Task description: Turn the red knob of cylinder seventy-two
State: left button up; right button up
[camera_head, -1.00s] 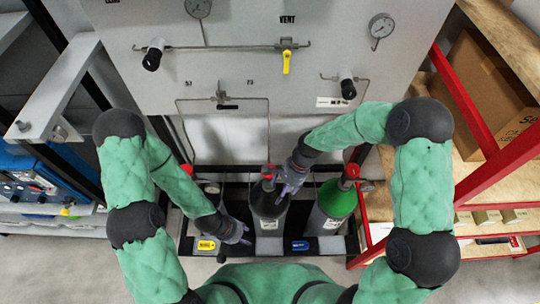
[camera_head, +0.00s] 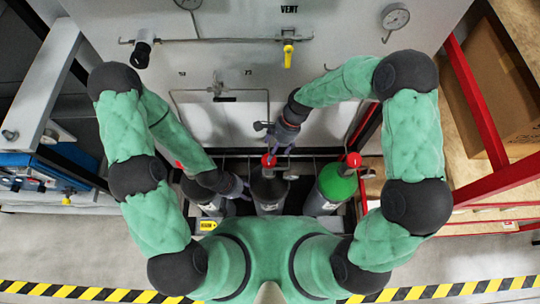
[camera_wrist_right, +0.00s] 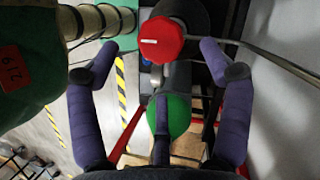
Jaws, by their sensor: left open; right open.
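Three gas cylinders stand in a row in the head view. The middle dark cylinder (camera_head: 268,186) has a red knob (camera_head: 268,161) on top. The green-topped cylinder (camera_head: 336,185) at the right has its own red knob (camera_head: 352,160). The left cylinder (camera_head: 200,192) is largely covered by my left arm. My right gripper (camera_head: 279,138) is open just above the middle knob in the picture. In the right wrist view a red knob (camera_wrist_right: 162,40) shows between the spread fingers of my right gripper (camera_wrist_right: 158,65), with no clear contact. My left gripper (camera_head: 238,186) is open beside the middle cylinder.
The wall panel (camera_head: 220,125) with pipes, a gauge (camera_head: 396,16) and a yellow valve handle (camera_head: 288,57) stands behind the cylinders. A red-framed shelf (camera_head: 475,100) with a cardboard box (camera_head: 490,100) is at the right.

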jog(key=x, duration=0.6)
jog(key=shift+d, duration=0.15)
jog(key=c, duration=1.1)
